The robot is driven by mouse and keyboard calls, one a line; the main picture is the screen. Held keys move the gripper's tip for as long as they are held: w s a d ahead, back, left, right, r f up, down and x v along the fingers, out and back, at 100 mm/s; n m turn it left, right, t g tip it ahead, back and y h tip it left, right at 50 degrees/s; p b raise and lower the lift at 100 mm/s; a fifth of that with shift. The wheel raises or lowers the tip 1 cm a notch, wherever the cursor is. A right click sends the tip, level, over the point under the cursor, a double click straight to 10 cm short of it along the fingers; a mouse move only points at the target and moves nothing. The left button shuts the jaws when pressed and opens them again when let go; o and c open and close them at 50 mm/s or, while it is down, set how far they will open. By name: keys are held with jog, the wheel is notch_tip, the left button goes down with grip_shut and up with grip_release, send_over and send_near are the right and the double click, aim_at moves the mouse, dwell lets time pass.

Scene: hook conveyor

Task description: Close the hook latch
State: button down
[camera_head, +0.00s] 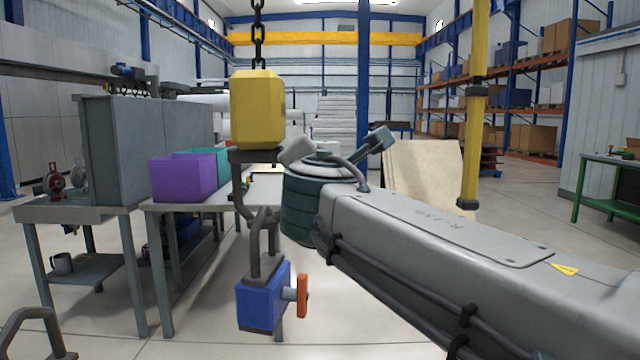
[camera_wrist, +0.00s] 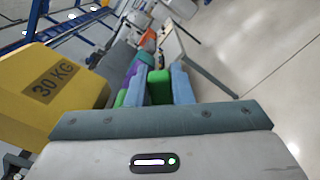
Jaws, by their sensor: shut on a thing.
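A yellow hook block (camera_head: 257,110) hangs on a chain, with the dark hook (camera_head: 240,195) below it. It also shows large at the left of the wrist view (camera_wrist: 38,92), marked 30 KG. A blue padlock-like weight (camera_head: 262,304) with an orange knob hangs by its shackle from the hook. My gripper (camera_wrist: 150,78) shows in the wrist view, its fingers close together beside the block. In the head view my arm hides the fingers, just right of the hook. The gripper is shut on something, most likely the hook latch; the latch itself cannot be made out.
A purple bin (camera_head: 184,177) and a teal bin (camera_head: 226,164) stand on a grey table behind the hook at left. A yellow post (camera_head: 474,110) hangs at right. A green table (camera_head: 610,180) is at far right. The floor between is open.

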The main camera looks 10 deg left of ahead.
jog(key=f+m+b, duration=0.1)
jog(key=m+b, duration=0.1)
jog(key=f+m+b, duration=0.1)
jog(key=b, duration=0.1)
jog(key=shift+a+m, duration=0.35)
jog(key=shift+m, duration=0.05)
jog(key=m+b, duration=0.1)
jog(key=a+m+b, duration=0.1)
jog(key=b, duration=0.1)
jog(key=shift+s+f+m, duration=0.15)
jog(key=shift+f+m, duration=0.25)
jog(key=shift+s+a+m+b, duration=0.1)
jog(key=shift+a+m+b, duration=0.1)
jog(key=shift+m+b, duration=0.55)
jog(key=c, duration=1.6)
grip_release()
jog(key=shift+o, duration=0.2)
